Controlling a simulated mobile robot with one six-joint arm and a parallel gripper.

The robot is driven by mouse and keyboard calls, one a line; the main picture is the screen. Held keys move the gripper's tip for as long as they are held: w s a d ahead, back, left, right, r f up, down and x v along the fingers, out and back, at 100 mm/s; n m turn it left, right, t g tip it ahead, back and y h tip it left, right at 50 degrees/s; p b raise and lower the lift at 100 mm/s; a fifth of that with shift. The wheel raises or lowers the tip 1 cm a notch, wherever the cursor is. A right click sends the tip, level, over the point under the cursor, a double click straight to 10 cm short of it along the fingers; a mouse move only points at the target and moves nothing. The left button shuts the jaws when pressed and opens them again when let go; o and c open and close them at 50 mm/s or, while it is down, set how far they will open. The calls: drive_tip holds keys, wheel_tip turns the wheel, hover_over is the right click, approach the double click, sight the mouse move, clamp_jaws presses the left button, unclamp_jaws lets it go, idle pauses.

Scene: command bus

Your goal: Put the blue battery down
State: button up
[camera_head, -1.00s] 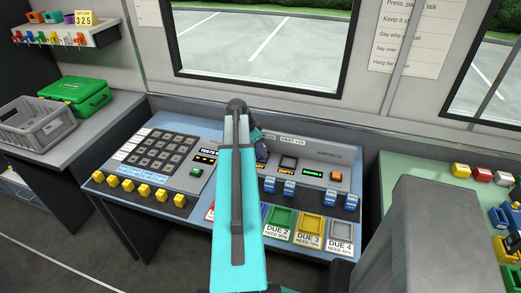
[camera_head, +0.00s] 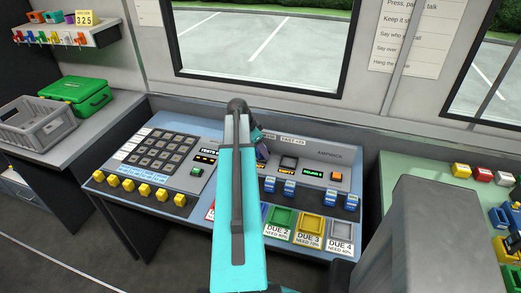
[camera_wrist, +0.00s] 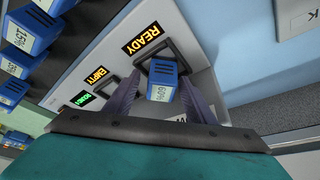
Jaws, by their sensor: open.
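A blue battery (camera_wrist: 162,85) with a white label that seems to read 60% stands in a dark socket (camera_wrist: 158,68) on the console, beside a lit READY display (camera_wrist: 141,38). My gripper (camera_wrist: 158,80) is open in the wrist view, one finger on each side of the battery. I cannot tell if a finger touches it. In the head view my gripper (camera_head: 261,151) is over the back of the console and mostly hidden by my arm; the battery cannot be made out there.
Another socket shows EMPTY (camera_wrist: 97,75). Several other blue batteries (camera_head: 330,198) stand along the console, one marked 15% (camera_wrist: 31,32). Coloured trays include a green one (camera_head: 281,220) and a yellow one (camera_head: 311,228) at the front edge. A grey basket (camera_head: 35,128) is far left.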

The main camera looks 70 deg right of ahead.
drive_tip(key=b+v, duration=0.2)
drive_tip(key=v, duration=1)
idle(0.9)
